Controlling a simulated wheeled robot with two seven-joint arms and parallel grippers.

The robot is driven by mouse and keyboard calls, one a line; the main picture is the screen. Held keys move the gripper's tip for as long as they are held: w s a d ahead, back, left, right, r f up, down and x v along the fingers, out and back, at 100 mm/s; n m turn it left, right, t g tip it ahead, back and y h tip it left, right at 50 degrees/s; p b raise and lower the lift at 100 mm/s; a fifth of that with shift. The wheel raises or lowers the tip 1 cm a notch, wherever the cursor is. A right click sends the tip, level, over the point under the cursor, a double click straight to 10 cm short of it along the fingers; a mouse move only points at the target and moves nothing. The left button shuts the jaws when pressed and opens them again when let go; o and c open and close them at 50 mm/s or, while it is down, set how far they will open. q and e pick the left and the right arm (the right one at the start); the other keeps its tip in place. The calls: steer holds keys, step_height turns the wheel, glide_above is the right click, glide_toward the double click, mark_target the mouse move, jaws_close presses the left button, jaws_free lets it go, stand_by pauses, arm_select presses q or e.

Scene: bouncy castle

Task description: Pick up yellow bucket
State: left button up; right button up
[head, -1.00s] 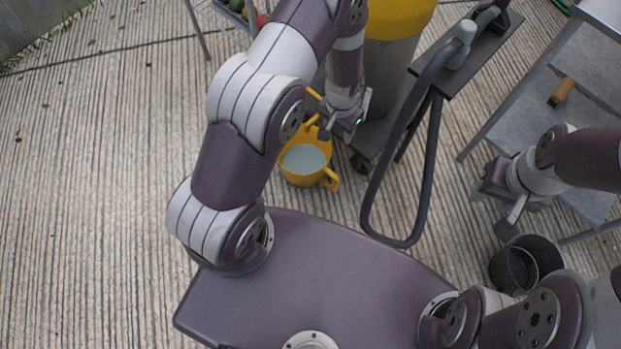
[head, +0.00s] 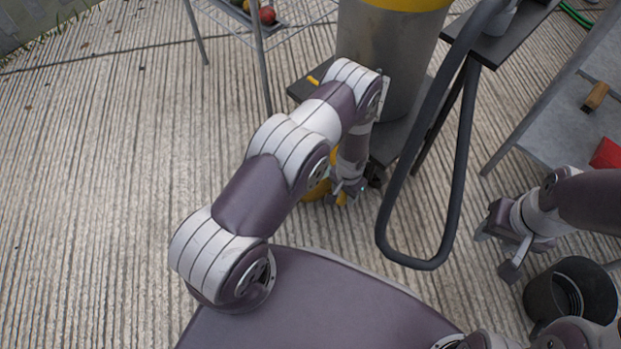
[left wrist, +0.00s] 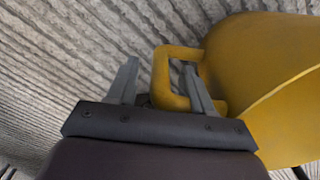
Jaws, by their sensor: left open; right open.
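The yellow bucket (head: 313,192) stands on the ribbed floor in the head view, mostly hidden behind my left arm. In the left wrist view the bucket (left wrist: 262,75) fills the right side, with its squared yellow handle (left wrist: 163,75) sticking out to the left. My left gripper (head: 345,194) is low at the bucket's side. In the left wrist view its open fingers (left wrist: 160,78) straddle part of the handle, with one finger passing through the handle loop. Whether they touch it I cannot tell. My right gripper (head: 508,248) is open and empty, to the right.
A large grey cylinder with a yellow top (head: 385,60) stands behind the bucket. A dark looped handle (head: 462,170) rises close to its right. A dark grey bucket (head: 570,295) stands below my right gripper. A metal shelf (head: 575,110) is at right. The left floor is clear.

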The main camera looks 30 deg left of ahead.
arm_select(q)
steer(key=shift+s+f, duration=0.1)
steer(key=shift+f, duration=0.85)
steer(key=shift+r, duration=0.2)
jaws_close()
stand_by(0.4)
